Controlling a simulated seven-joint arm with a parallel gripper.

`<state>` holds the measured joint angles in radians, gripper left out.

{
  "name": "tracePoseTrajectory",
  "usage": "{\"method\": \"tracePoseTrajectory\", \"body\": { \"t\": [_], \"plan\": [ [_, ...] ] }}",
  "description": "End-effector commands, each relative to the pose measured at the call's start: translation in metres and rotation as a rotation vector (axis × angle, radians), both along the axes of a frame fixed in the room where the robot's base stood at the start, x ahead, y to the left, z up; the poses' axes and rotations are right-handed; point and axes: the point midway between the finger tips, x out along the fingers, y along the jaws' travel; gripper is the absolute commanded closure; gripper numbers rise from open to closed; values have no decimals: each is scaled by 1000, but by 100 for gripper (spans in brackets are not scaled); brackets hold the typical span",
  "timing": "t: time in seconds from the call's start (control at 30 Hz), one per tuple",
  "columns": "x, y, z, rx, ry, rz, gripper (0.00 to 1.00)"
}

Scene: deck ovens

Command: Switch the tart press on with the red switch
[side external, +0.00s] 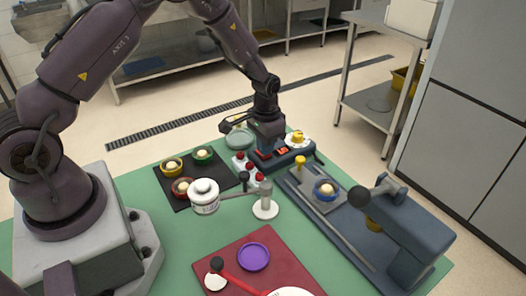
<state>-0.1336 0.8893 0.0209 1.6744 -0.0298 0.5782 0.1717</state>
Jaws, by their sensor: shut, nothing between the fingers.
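A low dark blue switch box (298,158) stands at the far side of the green table. Its lit orange-red switch (283,151) shows just right of my gripper, and another red patch (264,155) shows right under it. My gripper (263,147) points down over the left part of this box, shut and empty. Its fingertips are small and partly hidden, so I cannot tell whether they touch a switch. The blue-grey press (415,240) stands on the right. A blue ring mould (326,190) with pale dough sits on its sliding plate.
A white block with red knobs (246,166) stands close left of my gripper. A black mat (180,187) holds several coloured moulds.

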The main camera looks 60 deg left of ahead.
Motion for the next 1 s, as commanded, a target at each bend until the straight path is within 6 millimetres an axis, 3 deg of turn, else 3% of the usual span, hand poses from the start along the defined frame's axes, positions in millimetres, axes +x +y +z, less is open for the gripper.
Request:
{"method": "tracePoseTrajectory", "body": {
  "t": [0.5, 1.0],
  "plan": [
    [0, 0, -6, 0, -1, 0, 100],
    [0, 0, 32, 0, -1, 0, 100]
  ]
}}
